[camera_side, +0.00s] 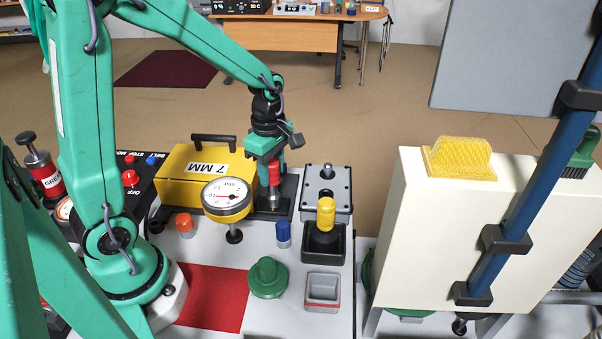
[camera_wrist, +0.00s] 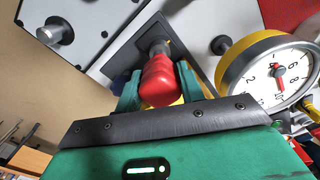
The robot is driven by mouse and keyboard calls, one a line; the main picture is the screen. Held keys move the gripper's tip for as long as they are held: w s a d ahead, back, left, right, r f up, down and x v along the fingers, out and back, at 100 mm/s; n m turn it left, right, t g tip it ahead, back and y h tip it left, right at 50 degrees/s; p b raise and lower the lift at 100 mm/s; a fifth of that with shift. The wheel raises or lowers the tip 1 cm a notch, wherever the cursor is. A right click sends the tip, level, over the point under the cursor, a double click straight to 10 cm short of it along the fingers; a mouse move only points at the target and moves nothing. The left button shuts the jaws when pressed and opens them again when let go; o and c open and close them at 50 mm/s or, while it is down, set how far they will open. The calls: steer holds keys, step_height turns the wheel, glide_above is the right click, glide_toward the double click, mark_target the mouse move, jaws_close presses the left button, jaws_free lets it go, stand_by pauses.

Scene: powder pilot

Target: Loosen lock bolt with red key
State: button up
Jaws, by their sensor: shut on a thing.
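The red key (camera_side: 273,174) stands upright in the side view, its metal lower end on a dark bracket beside the yellow 7 MM block (camera_side: 190,178). In the wrist view the red handle (camera_wrist: 159,84) points toward the camera, with its metal shaft (camera_wrist: 158,48) behind it. My gripper (camera_side: 271,163) is above it, pointing down, shut on the red handle; in the wrist view a green finger shows on each side of it. The lock bolt cannot be made out; the key's lower end hides that spot.
A round dial gauge (camera_side: 227,197) stands close left of the key; it also shows in the wrist view (camera_wrist: 278,72). A grey plate with a post (camera_side: 327,188) and a yellow-handled tool in a black holder (camera_side: 325,215) are to the right. A green knob (camera_side: 268,278) is in front.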

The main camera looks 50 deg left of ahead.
steer(key=n, duration=0.6)
steer(key=shift+n, duration=0.4)
steer(key=o, duration=0.7)
steer(key=shift+n, duration=0.6)
steer(key=o, duration=0.4)
steer(key=shift+o, duration=0.2)
steer(key=shift+r, duration=0.1)
steer(key=shift+r, duration=3.8)
steer(key=shift+r, duration=0.1)
